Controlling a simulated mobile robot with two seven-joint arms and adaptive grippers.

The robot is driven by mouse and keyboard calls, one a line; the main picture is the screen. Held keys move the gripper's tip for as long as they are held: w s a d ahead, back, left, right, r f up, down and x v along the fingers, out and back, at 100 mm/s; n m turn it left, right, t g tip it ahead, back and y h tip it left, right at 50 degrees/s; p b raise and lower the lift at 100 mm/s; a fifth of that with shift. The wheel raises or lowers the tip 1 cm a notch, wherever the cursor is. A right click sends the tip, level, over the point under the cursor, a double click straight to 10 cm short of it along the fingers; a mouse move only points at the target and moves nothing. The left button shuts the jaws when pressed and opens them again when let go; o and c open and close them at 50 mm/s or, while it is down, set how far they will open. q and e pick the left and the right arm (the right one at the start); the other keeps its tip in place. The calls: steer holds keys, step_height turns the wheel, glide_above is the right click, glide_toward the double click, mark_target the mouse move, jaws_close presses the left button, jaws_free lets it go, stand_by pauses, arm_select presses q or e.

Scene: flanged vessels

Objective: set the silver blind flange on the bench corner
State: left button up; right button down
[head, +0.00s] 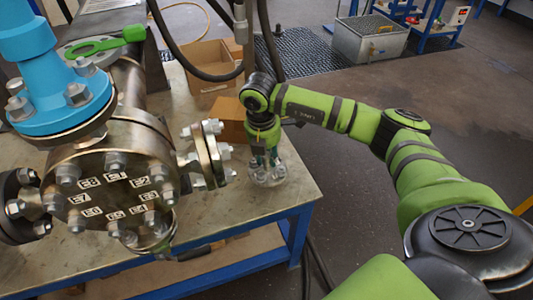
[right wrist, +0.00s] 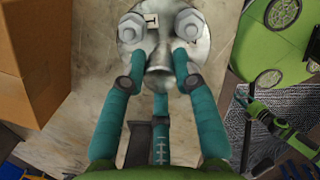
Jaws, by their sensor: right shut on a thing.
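The silver blind flange (head: 268,180) is at the right end of the bench (head: 297,190), near its corner. It is a round metal disc with bolts on it. My right gripper (head: 264,160) comes down on it from above. In the right wrist view the teal fingers of my right gripper (right wrist: 160,62) are closed around the neck in the middle of the flange (right wrist: 150,28), and two bolt heads show beside it. I cannot tell whether the flange touches the bench top or is just above it.
A large flanged vessel (head: 112,160) with labelled bolts and a blue neck (head: 40,60) fills the left of the bench. Its side flange (head: 207,155) is close to my right gripper. A cardboard box (head: 231,120) stands behind the gripper. A grey tub (head: 370,40) is on the floor beyond.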

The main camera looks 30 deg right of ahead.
mark_target(266, 169)
steer(key=shift+f+b, duration=0.45)
steer(key=shift+f, duration=0.55)
arm_select(q)
steer(key=shift+w+d+b, duration=0.2)
steer(key=shift+w+b, duration=0.15)
steer(key=shift+w, duration=0.15)
steer(key=shift+w+d+b, duration=0.2)
steer(key=shift+w+b, duration=0.15)
steer(key=shift+w, duration=0.1)
arm_select(e)
steer(key=shift+w+f, duration=0.1)
steer(key=shift+f, duration=0.6)
arm_select(q)
steer(key=shift+s+f+b, duration=0.1)
steer(key=shift+f+b, duration=0.2)
steer(key=shift+f, duration=0.05)
arm_select(e)
steer(key=shift+f, duration=0.45)
steer(key=c, duration=0.9)
jaws_free()
steer(key=shift+r, duration=0.1)
